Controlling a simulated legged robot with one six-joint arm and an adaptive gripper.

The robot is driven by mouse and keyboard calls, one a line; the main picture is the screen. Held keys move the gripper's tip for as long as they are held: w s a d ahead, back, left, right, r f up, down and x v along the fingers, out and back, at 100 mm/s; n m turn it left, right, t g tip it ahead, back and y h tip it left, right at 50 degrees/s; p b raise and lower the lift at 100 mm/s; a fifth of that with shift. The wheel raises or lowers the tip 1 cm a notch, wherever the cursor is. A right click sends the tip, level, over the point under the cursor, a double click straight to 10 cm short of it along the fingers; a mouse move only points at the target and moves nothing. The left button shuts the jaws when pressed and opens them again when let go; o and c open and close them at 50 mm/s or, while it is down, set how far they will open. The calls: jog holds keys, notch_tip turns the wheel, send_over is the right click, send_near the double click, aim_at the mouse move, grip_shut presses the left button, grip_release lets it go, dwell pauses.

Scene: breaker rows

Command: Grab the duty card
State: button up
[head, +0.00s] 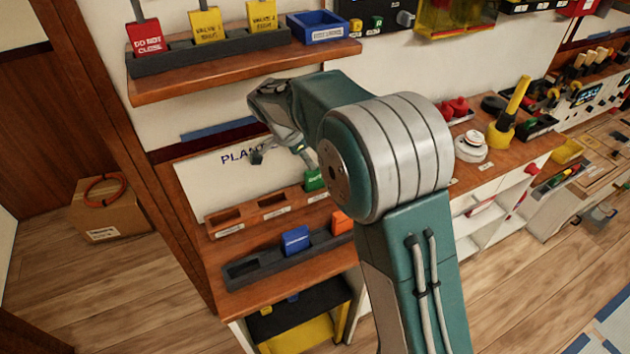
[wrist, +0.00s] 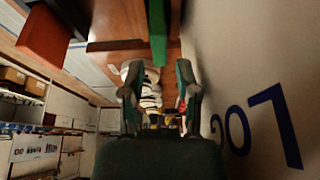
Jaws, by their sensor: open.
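Which card is the duty card cannot be told from any legible label. A green card (head: 314,180) stands at the right of the wooden rack (head: 228,219), partly hidden by my arm. In the wrist view a green piece (wrist: 157,30) shows beyond my fingers, roughly in line with the gap. A blue card (head: 296,239) and an orange card (head: 341,222) stand in the dark tray (head: 262,268) in front. An orange block (wrist: 43,37) shows at upper left in the wrist view. My gripper (head: 282,157) is open and empty, before the white board and above the rack.
A shelf (head: 240,70) above holds a rack with a red tag (head: 147,38), yellow tags (head: 206,24) and a blue tray (head: 318,28). The lettered white board (head: 200,180) is close behind my gripper. A cardboard box (head: 108,212) stands on the floor at left.

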aim_at(314, 180)
jog(key=shift+w+d+f, duration=0.1)
jog(key=shift+d, duration=0.25)
jog(key=shift+x, duration=2.4)
jog(key=shift+a, duration=0.1)
grip_shut()
